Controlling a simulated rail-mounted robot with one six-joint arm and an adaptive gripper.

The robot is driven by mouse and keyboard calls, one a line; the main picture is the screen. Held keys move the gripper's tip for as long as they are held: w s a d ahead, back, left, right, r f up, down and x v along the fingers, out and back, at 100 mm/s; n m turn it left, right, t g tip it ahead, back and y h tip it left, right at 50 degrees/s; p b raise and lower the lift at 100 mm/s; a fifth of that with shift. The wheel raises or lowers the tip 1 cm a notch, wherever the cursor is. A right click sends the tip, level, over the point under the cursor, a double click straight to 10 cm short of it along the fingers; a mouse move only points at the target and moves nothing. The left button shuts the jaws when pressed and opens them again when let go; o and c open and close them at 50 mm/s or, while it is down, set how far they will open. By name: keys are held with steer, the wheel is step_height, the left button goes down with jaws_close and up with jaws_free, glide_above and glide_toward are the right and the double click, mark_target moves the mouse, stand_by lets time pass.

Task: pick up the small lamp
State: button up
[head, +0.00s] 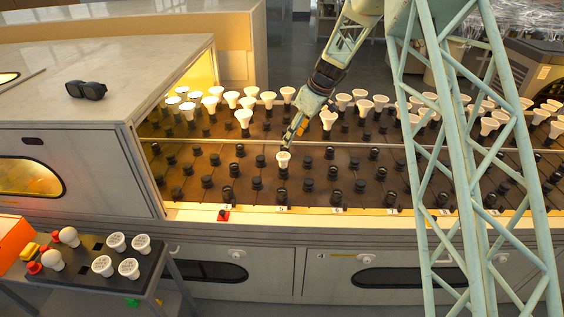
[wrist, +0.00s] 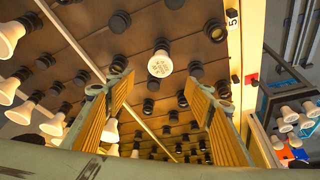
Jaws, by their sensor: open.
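The small lamp (head: 283,159) is white with a round face. It stands in a socket near the front edge of the dark socket board, apart from the rows of lamps behind it. My gripper (head: 289,141) is just above and behind it, pointing down toward it. In the wrist view the lamp (wrist: 160,64) shows its printed face just beyond the fingertips, roughly centred between them. My gripper (wrist: 157,80) is open there, with its two ridged yellowish fingers wide apart and nothing between them. I cannot tell the exact gap to the lamp.
Several white lamps (head: 328,119) stand in the rows behind. Empty black sockets (head: 260,160) surround the small lamp. A cart (head: 123,280) with several bulbs stands at front left. Dark glasses (head: 86,90) lie on the cabinet. A red piece (head: 223,215) sits on the front edge.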

mark_target(283, 155)
steer(key=shift+b+x, duration=0.55)
steer(key=shift+x, duration=3.75)
steer(key=shift+f, duration=0.1)
steer(key=shift+b+x, duration=0.55)
steer(key=shift+x, duration=1.95)
steer(key=shift+s, duration=0.1)
steer(key=shift+c, duration=0.5)
steer(key=c, duration=0.9)
